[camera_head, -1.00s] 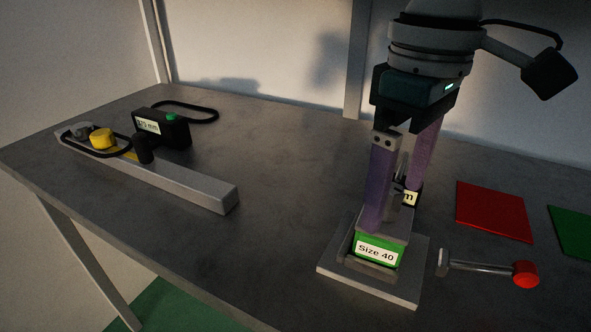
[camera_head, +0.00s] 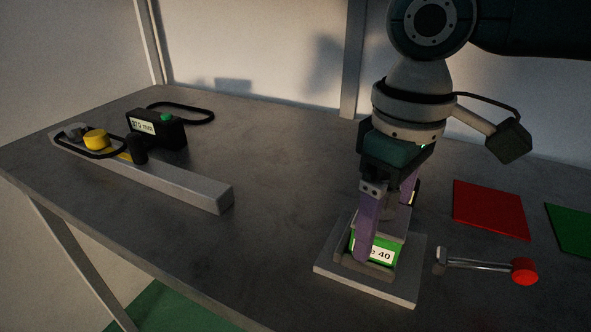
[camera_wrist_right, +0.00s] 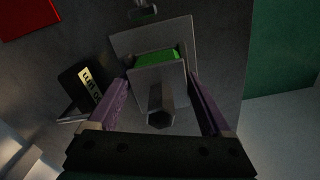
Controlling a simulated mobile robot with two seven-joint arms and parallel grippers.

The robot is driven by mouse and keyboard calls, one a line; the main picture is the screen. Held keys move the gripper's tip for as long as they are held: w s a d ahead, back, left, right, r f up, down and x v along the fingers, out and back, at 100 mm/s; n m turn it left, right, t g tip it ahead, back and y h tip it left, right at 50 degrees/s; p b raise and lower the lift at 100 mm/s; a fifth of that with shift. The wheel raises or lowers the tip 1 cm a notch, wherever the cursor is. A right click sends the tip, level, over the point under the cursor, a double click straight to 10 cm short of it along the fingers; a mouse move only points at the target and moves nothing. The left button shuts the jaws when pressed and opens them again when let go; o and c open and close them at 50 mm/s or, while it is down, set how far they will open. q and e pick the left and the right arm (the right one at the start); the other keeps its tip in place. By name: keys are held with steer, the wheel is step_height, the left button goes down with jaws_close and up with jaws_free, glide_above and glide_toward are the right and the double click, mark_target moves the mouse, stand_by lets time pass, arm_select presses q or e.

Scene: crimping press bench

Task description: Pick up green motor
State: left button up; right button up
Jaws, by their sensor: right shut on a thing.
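The green motor (camera_head: 382,255) has a white label partly reading "40" and a grey upper part. It sits upright in a grey holder on a flat plate (camera_head: 400,292). My right gripper (camera_head: 385,236) points down over it and is shut on it, with one purple finger across the labelled front and the other mostly hidden behind. In the right wrist view the motor's green side (camera_wrist_right: 157,58) and grey body with a dark shaft lie between the two purple fingers. My left gripper is not in view.
A lever with a red knob (camera_head: 524,271) lies right of the plate. A red mat (camera_head: 490,208) and a green mat (camera_head: 572,229) lie farther right. A grey rail (camera_head: 190,186) with a yellow knob and a black display box (camera_head: 157,130) stands left. The table between is clear.

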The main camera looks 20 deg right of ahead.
jaws_close()
stand_by(0.3)
steer(key=shift+r, duration=0.1)
